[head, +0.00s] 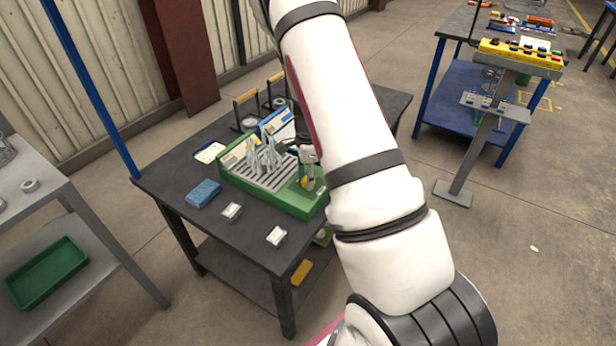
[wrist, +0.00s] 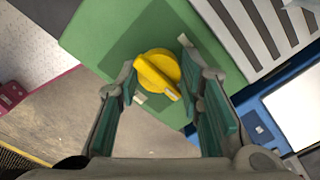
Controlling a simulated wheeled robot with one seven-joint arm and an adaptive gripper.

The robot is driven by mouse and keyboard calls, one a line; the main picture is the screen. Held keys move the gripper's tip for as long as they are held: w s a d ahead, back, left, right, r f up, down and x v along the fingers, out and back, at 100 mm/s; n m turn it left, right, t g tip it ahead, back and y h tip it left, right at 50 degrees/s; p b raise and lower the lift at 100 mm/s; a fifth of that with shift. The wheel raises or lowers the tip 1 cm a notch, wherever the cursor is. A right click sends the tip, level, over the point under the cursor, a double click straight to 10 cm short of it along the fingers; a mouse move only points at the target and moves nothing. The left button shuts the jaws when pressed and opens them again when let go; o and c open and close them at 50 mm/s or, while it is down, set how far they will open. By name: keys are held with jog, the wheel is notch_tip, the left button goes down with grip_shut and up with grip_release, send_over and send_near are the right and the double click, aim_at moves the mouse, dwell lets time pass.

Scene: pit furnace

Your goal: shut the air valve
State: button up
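The air valve appears as a yellow round knob with a raised bar (wrist: 158,75) on the green panel of the bench unit (wrist: 110,40). In the wrist view its bar slants from upper left to lower right. My gripper (wrist: 157,62) is open, with one green-padded finger on each side of the knob. I cannot tell whether either fingertip touches it. In the head view the green unit (head: 290,201) stands on the dark bench, and a small yellow part shows beside my gripper (head: 309,165). My arm hides the right part of the unit.
The dark bench (head: 164,184) also holds a blue sponge (head: 203,193), two small pale blocks (head: 231,211) and (head: 276,236), and upright handled tools (head: 245,108). A grey shelf with a green tray (head: 47,272) stands left. A yellow control box (head: 520,55) stands right on a post.

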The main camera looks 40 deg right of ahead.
jog(key=shift+n, duration=0.4)
jog(key=n+b, duration=0.1)
jog(key=n, duration=0.2)
jog(key=shift+s+n, duration=0.1)
jog(key=shift+n, duration=0.2)
jog(key=n, duration=0.4)
jog(key=shift+n, duration=0.3)
jog(key=n, duration=0.4)
jog(key=shift+s+b, duration=0.1)
jog(key=shift+b, duration=0.3)
jog(key=n, duration=0.4)
jog(key=shift+n, duration=0.6)
